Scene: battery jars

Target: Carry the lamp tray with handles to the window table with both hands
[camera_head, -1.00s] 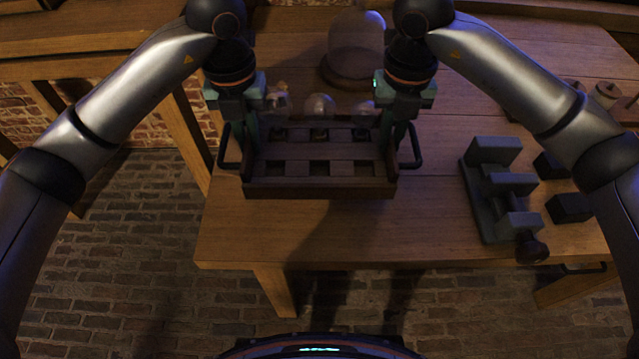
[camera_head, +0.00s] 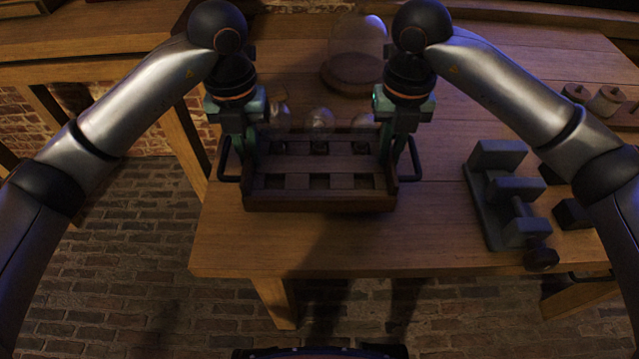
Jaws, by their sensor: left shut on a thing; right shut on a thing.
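The dark wooden lamp tray (camera_head: 320,204) is over the front part of the wooden table, level, with two rows of square recesses. Several clear glass bulbs stand at its back, one of them in the middle (camera_head: 320,120). My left gripper (camera_head: 246,160) is shut at the tray's left end, by the black left handle (camera_head: 227,165). My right gripper (camera_head: 392,158) is shut at the right end, by the black right handle (camera_head: 412,165). The fingers partly hide where they meet the handles. I cannot tell whether the tray touches the tabletop.
The wooden table (camera_head: 440,225) has bare wood in front of the tray. A glass dome on a round base (camera_head: 352,75) stands behind it. A grey clamp-like block (camera_head: 500,200), dark blocks (camera_head: 572,213) and small jars (camera_head: 605,101) are at right. Another wooden table (camera_head: 90,42) is at left.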

